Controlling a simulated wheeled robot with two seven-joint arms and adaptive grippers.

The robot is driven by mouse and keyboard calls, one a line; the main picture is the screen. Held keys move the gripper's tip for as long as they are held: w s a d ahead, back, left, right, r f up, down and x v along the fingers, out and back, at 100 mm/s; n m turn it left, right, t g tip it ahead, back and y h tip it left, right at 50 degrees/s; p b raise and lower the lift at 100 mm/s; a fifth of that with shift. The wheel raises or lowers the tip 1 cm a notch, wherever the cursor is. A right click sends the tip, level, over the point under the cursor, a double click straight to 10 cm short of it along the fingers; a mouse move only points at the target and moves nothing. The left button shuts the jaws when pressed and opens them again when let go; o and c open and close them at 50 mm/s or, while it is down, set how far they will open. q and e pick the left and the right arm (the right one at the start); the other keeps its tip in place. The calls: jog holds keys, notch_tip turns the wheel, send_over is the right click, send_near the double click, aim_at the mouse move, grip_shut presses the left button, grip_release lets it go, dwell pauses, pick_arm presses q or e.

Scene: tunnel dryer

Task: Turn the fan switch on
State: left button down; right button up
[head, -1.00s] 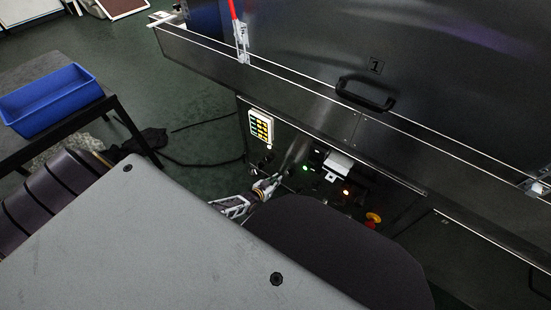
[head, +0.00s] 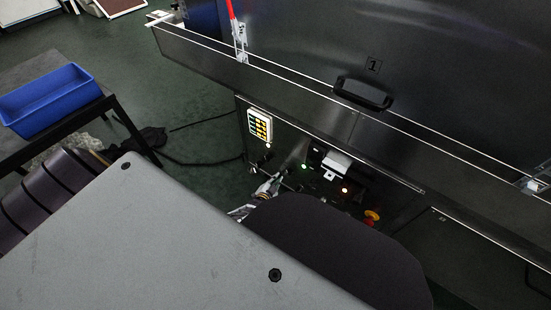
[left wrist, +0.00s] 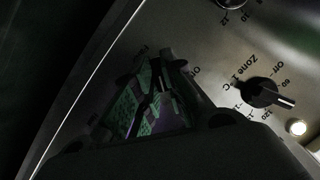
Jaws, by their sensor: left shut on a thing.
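My left gripper (head: 272,184) is at the dark control panel (head: 320,178) under the dryer's side. In the left wrist view my left gripper (left wrist: 158,82) has its fingers closed together on a small dark knob (left wrist: 166,55), which I take to be the fan switch. The fingers hide most of it, and its setting cannot be read. Part of a label starting with "O" shows beside the fingers. My right gripper is not in view.
A black "Zone 1 °C" dial (left wrist: 261,93) and a lit white lamp (left wrist: 297,127) are right of the fingers. A blue bin (head: 50,98) stands left.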

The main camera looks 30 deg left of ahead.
pick_arm(q)
jog(key=shift+w+r+m+t+y, duration=0.25)
jog(key=shift+w+m+t+y, duration=0.05)
jog(key=shift+w+m, duration=0.1)
dwell(0.3)
jog(key=c, duration=1.5)
grip_release()
jog(key=shift+d, duration=0.1)
jog(key=shift+f, duration=0.15)
jog(key=shift+s, duration=0.1)
jog(key=shift+s+f, duration=0.1)
jog(key=shift+s, duration=0.1)
jog(key=shift+s, duration=0.2)
